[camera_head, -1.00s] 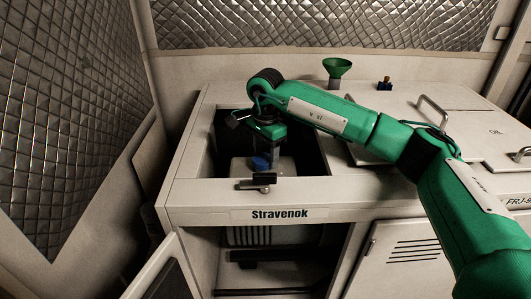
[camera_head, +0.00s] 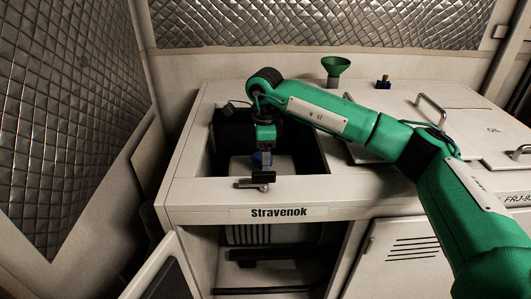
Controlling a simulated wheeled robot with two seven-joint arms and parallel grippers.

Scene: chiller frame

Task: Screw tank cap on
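A grey finger covers part of the cap. The fingers are small and dark here, so I cannot tell whether they are shut on the cap or open around it. The cap's thread and the tank's neck are hidden. My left gripper is out of view.
A dark cylinder (camera_head: 228,130) sits at the bay's back left.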

